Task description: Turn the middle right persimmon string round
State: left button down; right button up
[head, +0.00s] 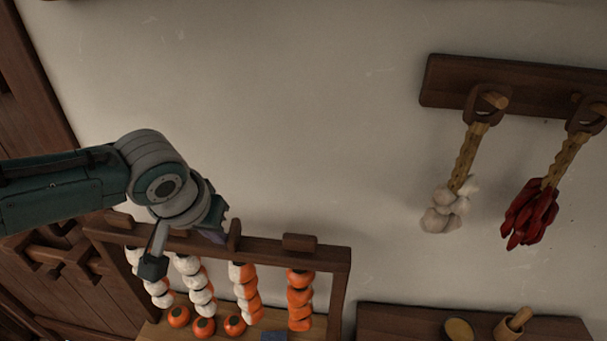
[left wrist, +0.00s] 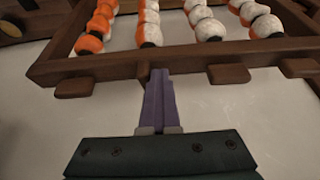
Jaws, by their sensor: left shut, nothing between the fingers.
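The middle right persimmon string (head: 245,290) hangs third from the left on a wooden rack (head: 335,258). It shows white on its left side and orange on its right. It also shows in the left wrist view (left wrist: 149,27), mostly white with some orange. Its wooden tab (head: 235,235) on the top bar stands crosswise to the bar, unlike the other tabs. My left gripper (head: 213,237) is shut and empty, its purple fingers (left wrist: 158,85) right beside this tab. I cannot tell whether they touch. My right gripper is out of view.
Two whitish strings (head: 196,288) hang to the left and an orange string (head: 300,300) to the right. Loose persimmons (head: 204,327) lie below. Garlic (head: 445,208) and red chillies (head: 530,212) hang on a wall board (head: 445,85). A shelf (head: 390,322) stands at lower right.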

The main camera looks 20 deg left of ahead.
pick_arm(q)
jog(key=shift+w+d, duration=0.15)
jog(key=shift+d, duration=0.8)
jog(key=shift+r, duration=0.1)
jog(key=shift+s+r+p, duration=0.15)
jog(key=shift+r+p, duration=0.85)
jog(key=shift+p, duration=0.25)
jog(key=shift+s+r+p, duration=0.1)
jog(key=shift+r+p, duration=0.9)
jog(key=shift+p, duration=0.2)
jog(key=shift+s+r+p, duration=0.1)
jog(key=shift+r+p, duration=0.35)
jog(key=shift+r, duration=0.5)
